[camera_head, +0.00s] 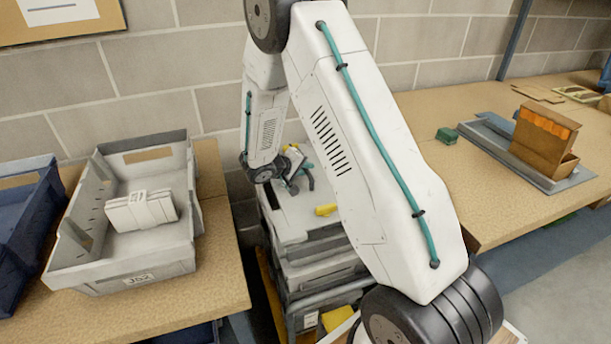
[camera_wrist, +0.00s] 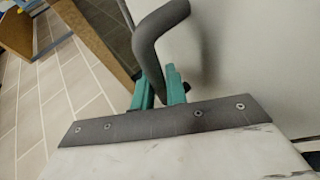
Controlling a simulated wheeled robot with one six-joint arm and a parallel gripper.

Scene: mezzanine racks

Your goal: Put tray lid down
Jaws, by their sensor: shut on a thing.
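My gripper (camera_head: 302,182) is low behind my arm in the head view, above a pale grey lid-like top (camera_head: 288,226) on a stack of grey trays. In the wrist view its teal fingers (camera_wrist: 160,92) are shut on a bent dark grey handle (camera_wrist: 163,28). A flat pale panel (camera_wrist: 255,60), seemingly the lid, fills the right of that view. My arm hides the right part of the stack. I cannot tell whether the lid is seated or raised.
A grey tray (camera_head: 120,278) with a white packet (camera_head: 141,210) stands on the left bench beside a dark blue bin (camera_head: 22,225). The right bench (camera_head: 470,205) holds a brown box (camera_head: 540,140) and a small green box (camera_head: 447,136). A block wall (camera_head: 335,100) stands behind.

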